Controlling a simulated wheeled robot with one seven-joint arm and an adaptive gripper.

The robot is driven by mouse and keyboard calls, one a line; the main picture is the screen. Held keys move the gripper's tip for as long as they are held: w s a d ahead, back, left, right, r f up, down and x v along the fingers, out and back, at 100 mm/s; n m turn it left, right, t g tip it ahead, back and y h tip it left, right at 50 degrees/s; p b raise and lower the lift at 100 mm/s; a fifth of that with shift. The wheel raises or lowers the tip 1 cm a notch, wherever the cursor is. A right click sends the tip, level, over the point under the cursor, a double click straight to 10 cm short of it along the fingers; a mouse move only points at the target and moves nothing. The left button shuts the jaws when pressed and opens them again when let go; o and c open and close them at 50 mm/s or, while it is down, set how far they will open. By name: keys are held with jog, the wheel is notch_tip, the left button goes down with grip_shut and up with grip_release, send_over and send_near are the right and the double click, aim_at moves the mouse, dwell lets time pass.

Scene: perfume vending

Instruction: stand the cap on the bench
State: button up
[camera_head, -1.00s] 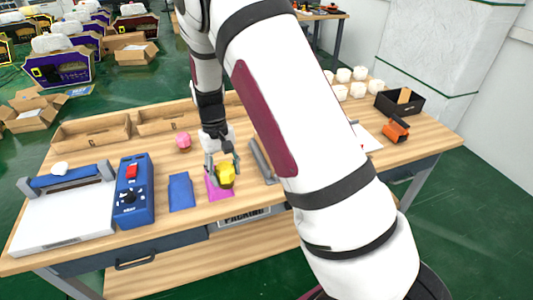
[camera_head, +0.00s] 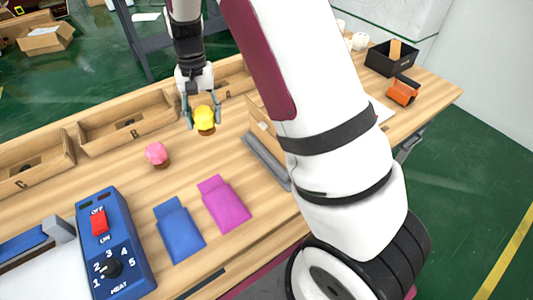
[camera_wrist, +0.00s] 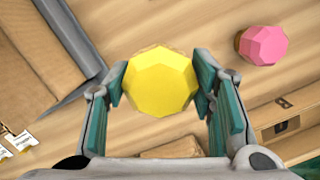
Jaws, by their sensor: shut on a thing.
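A yellow faceted cap (camera_head: 204,117) with a brown lower part is between the fingers of my gripper (camera_head: 203,112). In the wrist view the yellow cap (camera_wrist: 160,82) fills the space between both fingertips (camera_wrist: 161,86), and my gripper is shut on it. The cap looks upright, yellow side up. It is over the bare wood of the bench (camera_head: 180,190), to the right of a pink cap (camera_head: 156,153). I cannot tell whether its base touches the bench.
A blue pouch (camera_head: 180,232) and a magenta pouch (camera_head: 224,205) lie nearer the front. A blue heater box (camera_head: 112,245) stands at the left. Wooden trays (camera_head: 128,132) line the back edge. Grey bars (camera_head: 266,158) lie to the right. Bare wood surrounds the pink cap.

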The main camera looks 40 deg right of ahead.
jog(key=shift+w+d+f+m+b, duration=0.1)
jog(key=shift+w+f+m+b, duration=0.1)
jog(key=shift+w+m+b, duration=0.6)
jog(key=shift+w+r+m+b, duration=0.3)
jog(key=shift+w+m+b, duration=0.3)
jog(key=shift+m, duration=0.3)
notch_tip(320, 180, down, 10)
jog(key=shift+s+r, duration=0.1)
jog(key=shift+f, duration=0.2)
jog(key=o, duration=1.2)
